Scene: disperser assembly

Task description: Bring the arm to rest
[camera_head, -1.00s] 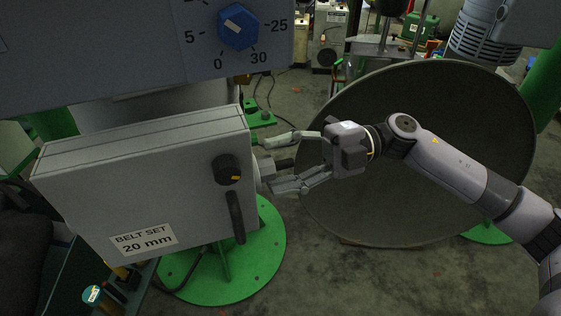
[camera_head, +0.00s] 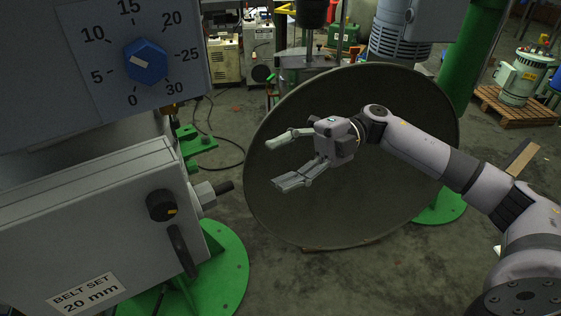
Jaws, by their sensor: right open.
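My right arm (camera_head: 430,153) comes in from the lower right, bent at its elbow. My right gripper (camera_head: 282,163) is open, with its fingers pointing left and nothing between them. It hangs in front of the large dark disc, clear of the grey box and its side fitting. My left gripper is not in view.
A grey box (camera_head: 90,215) labelled "BELT SET 20 mm" has a black knob (camera_head: 161,206), a handle and a protruding side fitting (camera_head: 212,193). A panel with a blue dial (camera_head: 146,62) is above it. The large disc (camera_head: 390,200) stands behind my gripper. Green bases (camera_head: 220,265) stand on the floor.

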